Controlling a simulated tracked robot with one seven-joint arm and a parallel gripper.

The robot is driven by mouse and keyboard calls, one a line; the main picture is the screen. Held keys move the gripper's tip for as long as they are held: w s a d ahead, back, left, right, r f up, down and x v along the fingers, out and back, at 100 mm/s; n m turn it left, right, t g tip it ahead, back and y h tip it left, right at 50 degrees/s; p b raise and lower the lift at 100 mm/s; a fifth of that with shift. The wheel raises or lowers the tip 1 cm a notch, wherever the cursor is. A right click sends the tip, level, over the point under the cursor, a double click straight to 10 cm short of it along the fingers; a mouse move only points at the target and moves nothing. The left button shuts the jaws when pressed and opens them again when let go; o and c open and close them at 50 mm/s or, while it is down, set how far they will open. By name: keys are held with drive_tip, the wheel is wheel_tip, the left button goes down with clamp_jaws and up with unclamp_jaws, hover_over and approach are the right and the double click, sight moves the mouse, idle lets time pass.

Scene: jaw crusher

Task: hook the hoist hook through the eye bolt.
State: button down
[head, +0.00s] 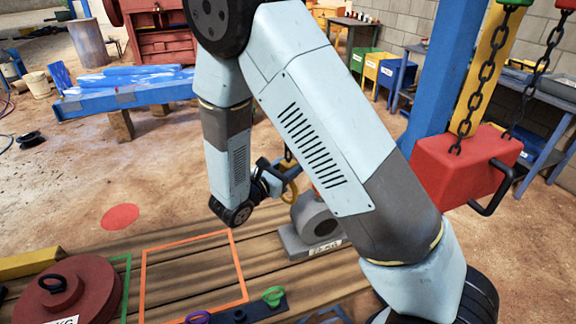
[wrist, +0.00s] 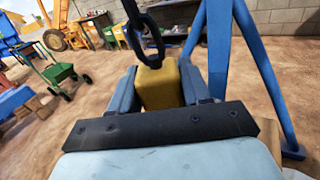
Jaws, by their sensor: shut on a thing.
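My gripper (head: 274,181) is shut on the yellow body of the hoist hook. The hook (head: 291,193) shows as a yellow curve beside the gripper in the head view. In the wrist view its yellow block (wrist: 160,88) sits between my two fingers, with a dark chain link above it. The hook hangs close above a grey casting (head: 315,222) with a label on its base. My arm covers part of that casting. I cannot make out an eye bolt on it, and cannot tell whether the hook touches anything.
The casting stands on a wooden deck with an orange square outline (head: 147,290). A red block (head: 462,165) hangs on chains at right, by a blue post (head: 440,75).

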drive_tip(key=s+d+r, duration=0.1)
drive_tip(key=s+d, duration=0.1)
drive_tip(key=s, duration=0.6)
drive_tip(key=shift+d+r, duration=0.2)
drive_tip(key=shift+d, duration=0.05)
idle(0.9)
drive_tip(key=shift+d, duration=0.1)
drive_tip(key=w+d+m+g+h, duration=0.1)
drive_tip(key=d+m+g+h, duration=0.1)
drive_tip(key=d, duration=0.4)
drive_tip(key=w+d+m+g+h, duration=0.1)
drive_tip(key=d+m+g+h, duration=0.1)
drive_tip(key=d+g, duration=0.3)
drive_tip(key=shift+w+d+m, duration=0.25)
drive_tip(key=shift+d+m, duration=0.2)
drive_tip(key=shift+m, duration=0.25)
idle(1.6)
drive_tip(key=shift+w, duration=0.1)
drive_tip(key=shift+w+a+f, duration=0.15)
drive_tip(key=shift+w+a, duration=0.05)
drive_tip(key=shift+w, duration=0.45)
drive_tip(key=shift+w+a+f, duration=0.2)
drive_tip(key=shift+w+a, duration=0.05)
drive_tip(key=shift+w, duration=0.4)
drive_tip(key=shift+w+a+f, duration=0.15)
drive_tip(key=shift+w+a, duration=0.05)
drive_tip(key=shift+w, duration=0.55)
